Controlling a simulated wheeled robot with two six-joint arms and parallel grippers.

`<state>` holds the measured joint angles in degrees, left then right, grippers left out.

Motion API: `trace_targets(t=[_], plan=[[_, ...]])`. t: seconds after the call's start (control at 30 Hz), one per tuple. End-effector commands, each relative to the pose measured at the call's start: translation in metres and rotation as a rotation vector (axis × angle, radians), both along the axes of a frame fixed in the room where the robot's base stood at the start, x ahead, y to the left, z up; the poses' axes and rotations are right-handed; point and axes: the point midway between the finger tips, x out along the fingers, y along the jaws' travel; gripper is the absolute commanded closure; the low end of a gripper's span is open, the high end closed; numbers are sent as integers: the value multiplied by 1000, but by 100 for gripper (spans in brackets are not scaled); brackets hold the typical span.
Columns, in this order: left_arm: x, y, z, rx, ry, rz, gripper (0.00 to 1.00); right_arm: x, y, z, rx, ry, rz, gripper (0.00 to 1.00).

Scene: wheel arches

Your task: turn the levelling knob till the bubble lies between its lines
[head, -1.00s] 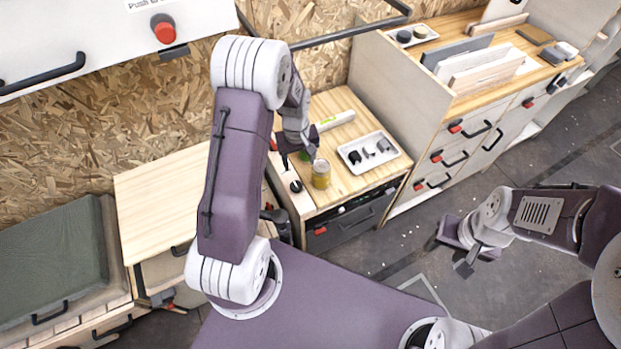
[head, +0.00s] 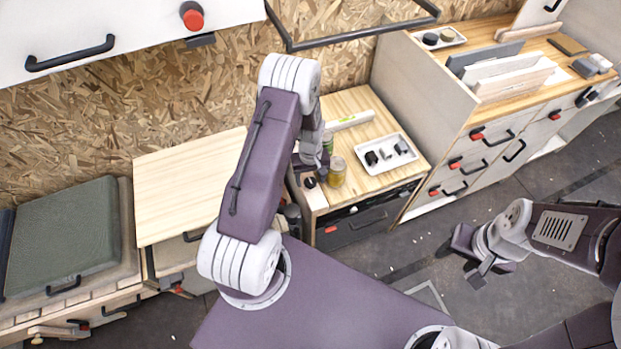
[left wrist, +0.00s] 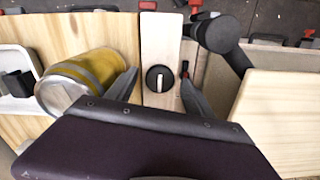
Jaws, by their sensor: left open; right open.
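The levelling knob (left wrist: 159,78) is a round black knob with a light mark, on a pale wooden strip. In the head view the knob (head: 309,182) sits at the left front of the small wooden worktop. A white spirit level (head: 350,121) with a green vial lies at the back of that worktop; its bubble is too small to make out. My left gripper (left wrist: 158,88) is open, one finger to each side of the knob in the picture; I cannot tell whether either touches it. My right gripper (head: 476,266) is open and empty above the floor.
A white tray (head: 379,154) with small dark parts lies to the right. A dark post (left wrist: 222,34) rises beside the strip.

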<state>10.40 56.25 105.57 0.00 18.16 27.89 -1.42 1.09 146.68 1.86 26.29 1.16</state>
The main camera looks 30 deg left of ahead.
Motion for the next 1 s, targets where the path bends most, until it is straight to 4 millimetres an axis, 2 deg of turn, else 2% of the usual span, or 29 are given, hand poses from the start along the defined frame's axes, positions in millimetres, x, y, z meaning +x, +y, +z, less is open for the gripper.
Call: trace_targets(t=[0.1,0.3,0.33,0.67,1.0], plan=[[0,0,0,0,0,0,42,0,0,0,0,0,0,49],[0,0,0,0,0,0,97,0,0,0,0,0,0,49],[0,0,0,0,0,0,100,0,0,0,0,0,0,49],[0,0,1,0,0,-59,100,0,0,1,0,0,0,49],[0,0,2,0,0,-322,100,0,0,6,0,0,0,49]])
